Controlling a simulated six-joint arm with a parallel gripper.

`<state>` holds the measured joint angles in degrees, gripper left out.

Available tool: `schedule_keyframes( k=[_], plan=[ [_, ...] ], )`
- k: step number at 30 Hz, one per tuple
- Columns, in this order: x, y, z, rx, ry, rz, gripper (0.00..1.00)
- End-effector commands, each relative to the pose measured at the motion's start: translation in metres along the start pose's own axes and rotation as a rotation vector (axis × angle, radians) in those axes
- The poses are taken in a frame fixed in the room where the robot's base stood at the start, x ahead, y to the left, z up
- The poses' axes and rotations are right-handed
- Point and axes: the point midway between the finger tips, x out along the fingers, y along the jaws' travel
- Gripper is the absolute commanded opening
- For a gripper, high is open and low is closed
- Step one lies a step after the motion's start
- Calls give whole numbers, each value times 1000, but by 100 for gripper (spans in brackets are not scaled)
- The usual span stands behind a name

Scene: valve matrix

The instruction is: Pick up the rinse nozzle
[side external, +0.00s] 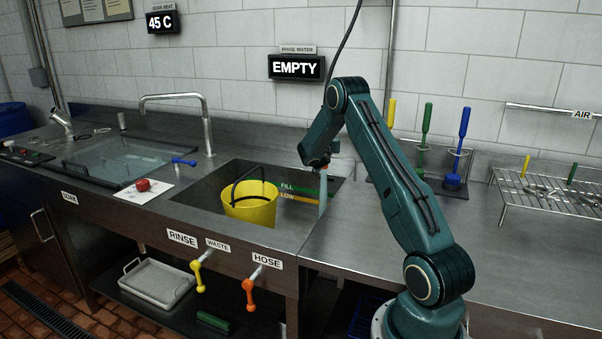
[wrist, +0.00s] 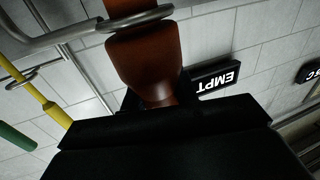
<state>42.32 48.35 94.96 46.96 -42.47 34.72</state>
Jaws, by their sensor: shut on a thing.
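The rinse nozzle, a red-brown flared piece (wrist: 145,60), fills the upper middle of the wrist view. A metal ring (wrist: 135,20) on a rod runs across it near the top edge, and the nozzle seems to sit in this ring. My gripper (wrist: 160,108) is shut on the nozzle's narrow end, and its black jaws hide the part they hold. In the side external view my gripper (side external: 318,164) is above the right side of the rinse sink. The nozzle is mostly hidden there.
A yellow bucket (side external: 250,203) stands in the rinse sink (side external: 205,190). Brushes in yellow, green and blue (side external: 457,150) stand in a rack behind my arm. A wire rack (side external: 550,192) is at right. The sign (side external: 296,67) reads EMPTY. Orange (side external: 249,293) and yellow (side external: 198,276) valve handles are in front.

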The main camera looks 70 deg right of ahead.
Motion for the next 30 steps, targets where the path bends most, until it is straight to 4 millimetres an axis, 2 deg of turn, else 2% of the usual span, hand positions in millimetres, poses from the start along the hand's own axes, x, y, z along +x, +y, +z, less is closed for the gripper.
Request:
schedule_keyframes(
  k=[5, 11, 24, 30],
  plan=[
    [0, 1, -16, 1, 5, 1, 7],
    [0, 2, -46, 3, 7, 1, 7],
    [0, 4, -140, 3, 7, 2, 7],
    [0, 4, -174, 2, 6, 1, 7]
  ],
)
